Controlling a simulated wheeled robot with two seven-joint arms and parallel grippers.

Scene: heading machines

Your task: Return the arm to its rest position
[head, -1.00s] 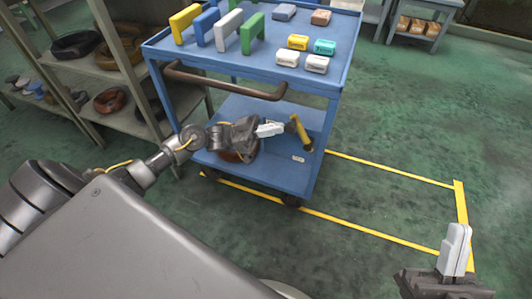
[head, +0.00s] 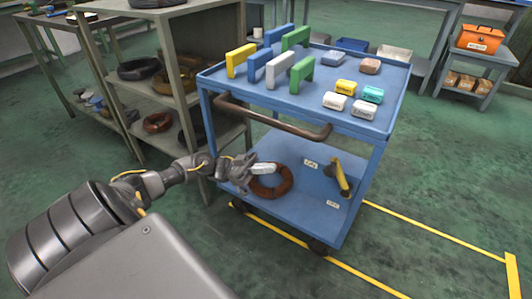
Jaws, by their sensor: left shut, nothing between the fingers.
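My left arm reaches in from the left in the head view. Its left gripper (head: 264,168) is shut and empty, with pale fingers pointing right. It shows in front of the lower shelf of the blue cart (head: 300,226), overlapping a reddish-brown coil (head: 284,186) in the picture. I cannot tell whether it touches the coil. My right gripper is not in view.
The cart's top holds several coloured brackets (head: 280,71) and small blocks (head: 362,108). A brown handle (head: 272,121) runs along its near side. A yellow piece (head: 342,177) stands on the lower shelf. A grey rack (head: 170,98) is left.

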